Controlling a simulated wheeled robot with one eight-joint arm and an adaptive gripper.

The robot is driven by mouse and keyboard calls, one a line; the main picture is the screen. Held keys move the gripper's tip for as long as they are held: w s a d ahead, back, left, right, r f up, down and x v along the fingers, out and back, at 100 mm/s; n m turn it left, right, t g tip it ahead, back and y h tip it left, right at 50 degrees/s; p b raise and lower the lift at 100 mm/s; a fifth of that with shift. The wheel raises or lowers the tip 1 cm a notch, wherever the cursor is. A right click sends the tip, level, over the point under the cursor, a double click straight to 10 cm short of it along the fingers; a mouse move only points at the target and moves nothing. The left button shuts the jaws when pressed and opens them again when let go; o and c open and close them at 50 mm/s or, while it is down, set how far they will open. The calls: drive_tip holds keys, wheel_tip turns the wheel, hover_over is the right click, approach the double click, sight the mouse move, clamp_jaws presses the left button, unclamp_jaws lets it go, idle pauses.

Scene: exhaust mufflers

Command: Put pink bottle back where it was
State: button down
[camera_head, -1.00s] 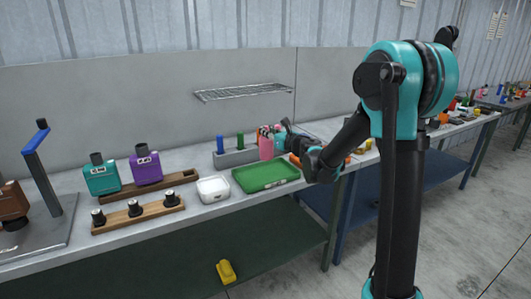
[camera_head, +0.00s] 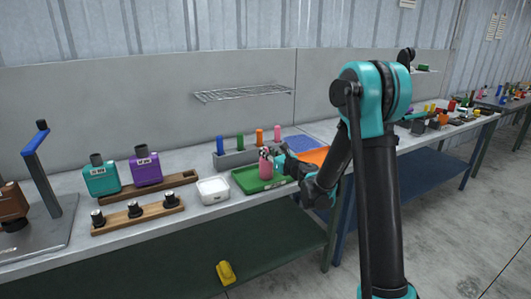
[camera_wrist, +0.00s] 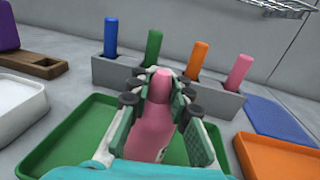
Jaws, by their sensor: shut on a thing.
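The pink bottle (camera_head: 265,168) is upright over the green tray (camera_head: 244,180) in the head view. In the wrist view the pink bottle (camera_wrist: 152,130) stands between the fingers of my gripper (camera_wrist: 160,95), which is shut on it. The bottle's lower end is hidden in the wrist view, and I cannot tell whether it touches the green tray (camera_wrist: 75,130). My gripper (camera_head: 270,157) reaches in from the right in the head view.
Behind the tray, a grey block (camera_wrist: 125,72) holds blue, green, orange and pink sticks. An orange tray (camera_wrist: 275,157) and blue mat (camera_wrist: 275,118) lie right, a white container (camera_head: 213,190) left. A wire shelf (camera_head: 243,93) hangs above.

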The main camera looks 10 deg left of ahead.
drive_tip(key=c, duration=1.4)
unclamp_jaws()
drive_tip(key=shift+f, duration=0.1)
